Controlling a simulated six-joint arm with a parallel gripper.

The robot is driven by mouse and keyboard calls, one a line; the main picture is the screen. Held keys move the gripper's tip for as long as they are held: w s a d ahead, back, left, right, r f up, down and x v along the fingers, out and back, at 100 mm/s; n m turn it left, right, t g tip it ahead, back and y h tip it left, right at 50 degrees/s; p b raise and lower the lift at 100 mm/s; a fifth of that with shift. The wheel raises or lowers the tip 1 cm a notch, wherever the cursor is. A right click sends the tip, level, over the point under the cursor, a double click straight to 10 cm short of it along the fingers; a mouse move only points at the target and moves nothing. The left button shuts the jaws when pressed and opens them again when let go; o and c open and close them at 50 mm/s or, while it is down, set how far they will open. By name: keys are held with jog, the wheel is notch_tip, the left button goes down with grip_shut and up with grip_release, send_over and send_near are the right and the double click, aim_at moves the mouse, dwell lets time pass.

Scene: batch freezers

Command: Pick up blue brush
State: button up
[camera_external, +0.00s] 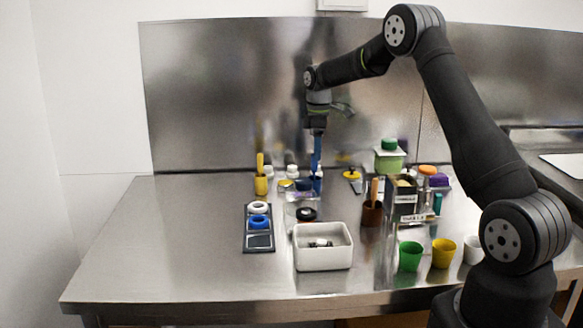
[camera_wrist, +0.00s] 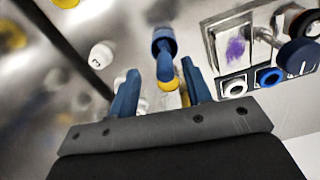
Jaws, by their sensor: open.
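My gripper (camera_external: 316,160) points down over the back of the table, and its two blue fingers are apart. In the wrist view, the blue brush (camera_wrist: 165,68) stands in a dark blue cup (camera_wrist: 163,40), its handle end between and just ahead of the open fingers (camera_wrist: 160,84). I see no finger closed on it. In the external view, the blue cup (camera_external: 317,185) is directly below the fingers. The brush there is hard to tell from the blue fingers, and its bristles are hidden in the cup.
A yellow brush in a yellow cup (camera_external: 261,185) stands to the left. White-capped bottles (camera_external: 292,171) and a small jar stand close by. A black tray (camera_external: 259,240), a white bin (camera_external: 323,258) and a black caddy (camera_external: 402,195) are nearer the front. The left table area is clear.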

aim_at(316, 170)
jog(key=f, duration=0.5)
jog(key=shift+s+a+f, duration=0.2)
jog(key=shift+a+f, duration=0.15)
jog(key=shift+a, duration=0.05)
grip_shut()
